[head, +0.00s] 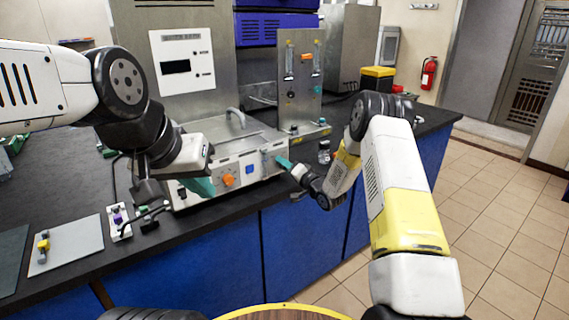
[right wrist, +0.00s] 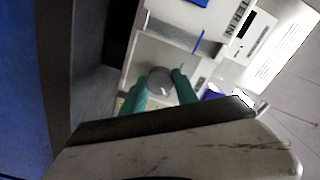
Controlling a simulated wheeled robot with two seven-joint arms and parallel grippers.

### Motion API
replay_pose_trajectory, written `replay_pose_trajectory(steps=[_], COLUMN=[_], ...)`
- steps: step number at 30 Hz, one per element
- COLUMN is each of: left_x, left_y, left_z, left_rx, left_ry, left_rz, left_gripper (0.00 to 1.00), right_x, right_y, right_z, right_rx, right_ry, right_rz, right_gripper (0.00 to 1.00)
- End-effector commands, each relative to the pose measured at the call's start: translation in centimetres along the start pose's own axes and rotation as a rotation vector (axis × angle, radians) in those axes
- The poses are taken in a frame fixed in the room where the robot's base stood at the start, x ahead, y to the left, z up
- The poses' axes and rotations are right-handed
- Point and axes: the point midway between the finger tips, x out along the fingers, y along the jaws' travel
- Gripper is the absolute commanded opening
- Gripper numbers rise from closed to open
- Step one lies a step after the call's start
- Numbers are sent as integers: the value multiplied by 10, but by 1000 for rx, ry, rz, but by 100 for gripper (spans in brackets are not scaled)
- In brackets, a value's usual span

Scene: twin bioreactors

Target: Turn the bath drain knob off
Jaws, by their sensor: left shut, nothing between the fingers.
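The bath (head: 215,128) is a steel-topped unit with a pale front panel on the dark bench. In the right wrist view a round grey knob (right wrist: 160,80), likely the drain knob, sits on the bath's front. My right gripper (right wrist: 161,88) has its teal fingers apart, one on each side of this knob; I cannot tell whether they touch it. In the head view my right gripper (head: 284,163) is at the panel's right end and hides the knob. My left gripper (head: 203,188) is shut and empty in front of the panel's left part.
An orange knob (head: 229,180) is on the panel between my grippers. A small jar (head: 324,152) stands on the bench right of the bath. A steel panel with flow tubes (head: 301,75) rises behind. A grey plate (head: 68,245) lies at the left. The floor at right is clear.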

Motion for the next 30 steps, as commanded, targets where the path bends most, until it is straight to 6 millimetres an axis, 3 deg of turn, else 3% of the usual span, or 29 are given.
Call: replay_pose_trajectory(steps=[2,14,30], left_x=[0,0,0], left_y=[0,0,0], left_z=[0,0,0], left_rx=[0,0,0], left_ry=[0,0,0], left_rz=[0,0,0], left_gripper=[0,0,0], right_x=[0,-1,-1], right_y=[0,1,1], right_z=[0,-1,0], right_rx=[0,-73,-527], right_ry=[0,1,0], right_rz=[1,2,2], right_gripper=[0,0,0])
